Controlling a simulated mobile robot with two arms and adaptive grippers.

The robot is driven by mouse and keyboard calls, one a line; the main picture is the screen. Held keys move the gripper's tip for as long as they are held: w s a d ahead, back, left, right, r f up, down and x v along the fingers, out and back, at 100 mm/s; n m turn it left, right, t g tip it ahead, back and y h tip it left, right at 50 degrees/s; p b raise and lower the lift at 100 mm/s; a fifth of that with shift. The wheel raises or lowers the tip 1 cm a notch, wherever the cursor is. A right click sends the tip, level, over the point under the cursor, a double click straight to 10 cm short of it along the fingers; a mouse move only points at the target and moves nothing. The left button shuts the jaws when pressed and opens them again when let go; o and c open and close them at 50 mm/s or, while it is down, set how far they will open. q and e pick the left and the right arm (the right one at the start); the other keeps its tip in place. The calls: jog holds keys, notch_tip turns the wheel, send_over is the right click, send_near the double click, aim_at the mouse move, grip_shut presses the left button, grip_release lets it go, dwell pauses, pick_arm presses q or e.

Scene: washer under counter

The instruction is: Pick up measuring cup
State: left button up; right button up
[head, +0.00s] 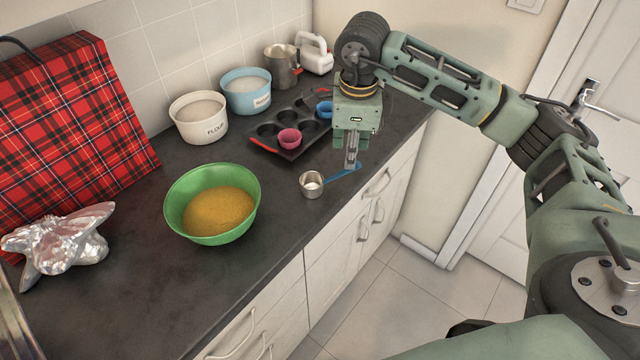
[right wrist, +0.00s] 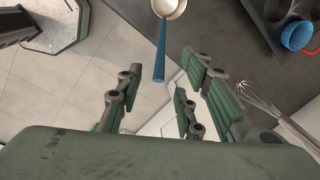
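The measuring cup (head: 312,184) is a small metal cup with a blue handle, lying on the dark counter near its front edge. Its handle points right and slightly back, toward my right gripper (head: 351,160). In the right wrist view the cup (right wrist: 172,8) is at the top and its blue handle (right wrist: 160,55) points down toward the gap between the fingers. My right gripper (right wrist: 160,82) is open and empty, with fingers apart on both sides of the handle's line. I cannot tell its exact height above the counter. My left gripper is not in view.
A green bowl (head: 190,232) stands left of the cup. A muffin tin (head: 262,147) with colored cups lies behind it. Flour (head: 198,133) and blue (head: 246,106) bowls and a metal jug (head: 282,78) stand farther back. A whisk (right wrist: 262,103) lies right of the fingers.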

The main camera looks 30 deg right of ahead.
aim_at(348, 171)
jog(key=f+p, duration=0.1)
jog(key=f, duration=0.1)
jog(key=f+p, duration=0.1)
jog(key=f, duration=0.1)
jog(key=w+f+p, duration=0.1)
jog(key=f, duration=0.2)
jog(key=shift+d, duration=0.2)
jog(key=shift+f, duration=0.35)
jog(key=shift+c, duration=0.3)
grip_shut()
